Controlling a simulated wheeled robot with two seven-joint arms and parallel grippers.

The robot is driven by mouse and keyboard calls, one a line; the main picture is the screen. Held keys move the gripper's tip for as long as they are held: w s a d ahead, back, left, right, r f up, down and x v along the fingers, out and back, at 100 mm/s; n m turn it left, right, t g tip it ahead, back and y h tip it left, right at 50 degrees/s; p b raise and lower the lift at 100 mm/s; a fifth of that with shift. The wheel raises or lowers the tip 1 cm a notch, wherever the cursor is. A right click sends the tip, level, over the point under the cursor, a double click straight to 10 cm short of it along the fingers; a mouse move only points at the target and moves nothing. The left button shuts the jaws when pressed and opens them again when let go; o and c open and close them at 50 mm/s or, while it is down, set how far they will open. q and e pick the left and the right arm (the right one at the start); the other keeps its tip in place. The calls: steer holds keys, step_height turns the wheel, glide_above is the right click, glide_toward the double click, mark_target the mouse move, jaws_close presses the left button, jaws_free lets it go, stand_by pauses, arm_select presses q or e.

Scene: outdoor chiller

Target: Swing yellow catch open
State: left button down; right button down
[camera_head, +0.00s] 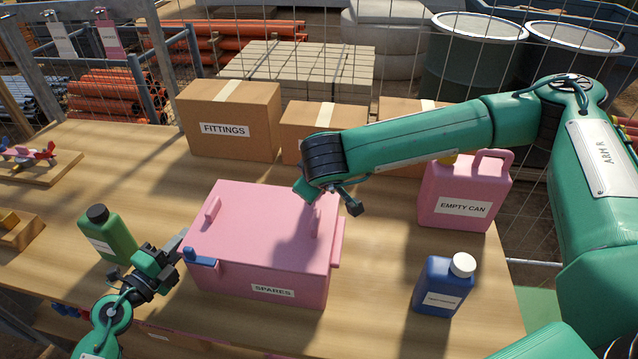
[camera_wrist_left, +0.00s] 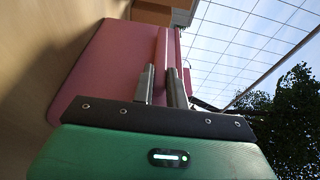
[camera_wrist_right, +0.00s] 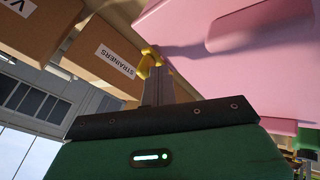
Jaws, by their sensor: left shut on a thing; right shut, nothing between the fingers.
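The pink chest (camera_head: 265,235) labelled SPARES stands on the table, lid down. A blue catch (camera_head: 202,258) sits at its front left corner. A yellow catch (camera_wrist_right: 150,55) shows at the chest's edge in the right wrist view; in the head view I cannot make it out, and my right arm covers that side. My right gripper (camera_wrist_right: 158,88) is shut and empty, its fingertips close to the yellow catch; I cannot tell if they touch. My left gripper (camera_head: 180,242) is shut on the chest's left edge; it also shows in the left wrist view (camera_wrist_left: 163,85). The exact grip is unclear.
A green bottle (camera_head: 112,235) stands left of the chest. A pink can (camera_head: 465,192) and a blue bottle (camera_head: 440,287) stand to its right. Cardboard boxes (camera_head: 228,115) line the table's back, before a wire fence. Open table lies between the chest and the blue bottle.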

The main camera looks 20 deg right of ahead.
steer(key=s+a, duration=0.3)
steer(key=shift+s+r, duration=0.15)
steer(key=shift+s, duration=0.1)
steer(key=d+v, duration=0.1)
steer(key=v, duration=0.8)
steer(key=shift+s+d+r, duration=0.15)
steer(key=shift+d+r, duration=0.1)
steer(key=c, duration=2.1)
jaws_free()
